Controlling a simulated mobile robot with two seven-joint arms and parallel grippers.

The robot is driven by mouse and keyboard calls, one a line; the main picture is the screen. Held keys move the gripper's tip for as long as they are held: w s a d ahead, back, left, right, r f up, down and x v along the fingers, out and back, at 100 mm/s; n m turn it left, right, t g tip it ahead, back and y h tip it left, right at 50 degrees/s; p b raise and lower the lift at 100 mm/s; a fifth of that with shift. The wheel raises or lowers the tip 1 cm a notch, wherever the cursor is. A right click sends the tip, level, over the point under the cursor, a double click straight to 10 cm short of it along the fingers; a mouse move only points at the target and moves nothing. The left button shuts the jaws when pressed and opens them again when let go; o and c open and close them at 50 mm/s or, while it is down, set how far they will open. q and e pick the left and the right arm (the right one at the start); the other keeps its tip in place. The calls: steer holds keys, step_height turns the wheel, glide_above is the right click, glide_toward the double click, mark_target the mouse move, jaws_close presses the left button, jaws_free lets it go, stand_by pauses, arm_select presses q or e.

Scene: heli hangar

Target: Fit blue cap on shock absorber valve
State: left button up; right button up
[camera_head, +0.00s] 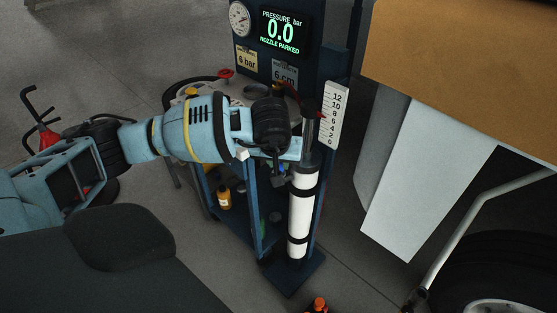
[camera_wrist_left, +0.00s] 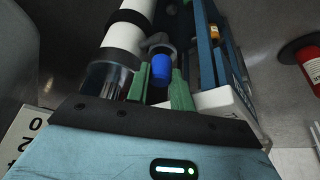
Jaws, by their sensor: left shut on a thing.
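The shock absorber is a white cylinder (camera_head: 301,212) with black bands, standing upright on a blue stand; it also shows in the left wrist view (camera_wrist_left: 122,38). A small blue cap (camera_wrist_left: 161,67) sits between the green fingertips of my left gripper (camera_wrist_left: 160,85), which is shut on it. A dark grey fitting (camera_wrist_left: 158,42) beside the cylinder lies close to the cap's far end; I cannot tell whether they touch. In the head view, my left gripper (camera_head: 281,172) is beside the cylinder's upper end and the cap is mostly hidden. My right gripper is not in view.
The blue stand carries a display (camera_head: 283,33) reading 0.0 bar, nozzle parked, a round gauge (camera_head: 240,19) and a white scale (camera_head: 335,115). An orange bottle (camera_head: 224,197) stands on a lower shelf. A large white and tan body with a wheel (camera_head: 492,275) is at right.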

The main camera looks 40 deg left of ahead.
arm_select(q)
steer(key=shift+f, duration=0.2)
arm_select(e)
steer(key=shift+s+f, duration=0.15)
arm_select(q)
steer(key=shift+f, duration=0.2)
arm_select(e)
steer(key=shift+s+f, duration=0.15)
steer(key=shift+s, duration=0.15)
arm_select(q)
steer(key=o, duration=0.7)
steer(key=shift+c, duration=0.2)
